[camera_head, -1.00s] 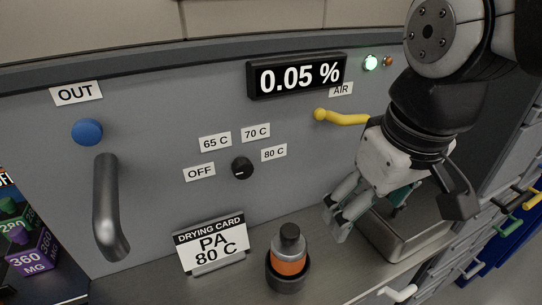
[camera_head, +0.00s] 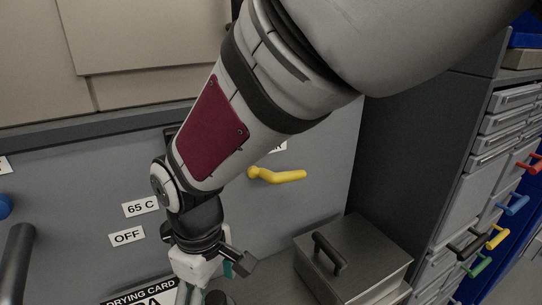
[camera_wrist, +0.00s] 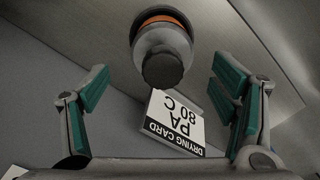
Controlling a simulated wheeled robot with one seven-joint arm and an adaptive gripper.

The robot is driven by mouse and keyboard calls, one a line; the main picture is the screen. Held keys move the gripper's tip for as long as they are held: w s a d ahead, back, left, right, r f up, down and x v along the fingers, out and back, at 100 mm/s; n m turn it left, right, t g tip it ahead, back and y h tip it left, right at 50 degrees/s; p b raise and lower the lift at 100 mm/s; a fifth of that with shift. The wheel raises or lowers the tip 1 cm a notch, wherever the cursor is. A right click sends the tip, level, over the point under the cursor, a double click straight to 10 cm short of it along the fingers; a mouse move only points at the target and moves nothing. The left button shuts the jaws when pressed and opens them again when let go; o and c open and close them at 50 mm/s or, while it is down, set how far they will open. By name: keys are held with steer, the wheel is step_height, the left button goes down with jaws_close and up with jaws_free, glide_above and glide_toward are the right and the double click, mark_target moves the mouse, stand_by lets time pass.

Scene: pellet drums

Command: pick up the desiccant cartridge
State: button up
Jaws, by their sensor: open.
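The desiccant cartridge, a cylinder with a dark cap (camera_wrist: 163,66) and an orange band, stands in a round holder and shows at the top centre of the wrist view. In the head view only a dark bit of it (camera_head: 218,298) shows at the bottom edge, beside my gripper. My gripper (camera_wrist: 162,84) is open and empty. Its teal-padded fingers are spread to the left and right, with the cartridge between their lines but apart from both. In the head view my gripper's body (camera_head: 195,268) shows and its fingertips are mostly hidden or cut off.
A drying card (camera_wrist: 174,122) reading PA 80 C stands close by the cartridge; it partly shows in the head view (camera_head: 142,297). A lidded steel box (camera_head: 355,258) with a dark handle stands right on the counter. A yellow lever (camera_head: 278,175) sticks out from the panel.

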steer(key=f, duration=0.7)
steer(key=shift+s+d+f+p, duration=0.15)
steer(key=shift+s+d+p, duration=0.1)
steer(key=shift+p, duration=0.1)
steer(key=c, duration=1.5)
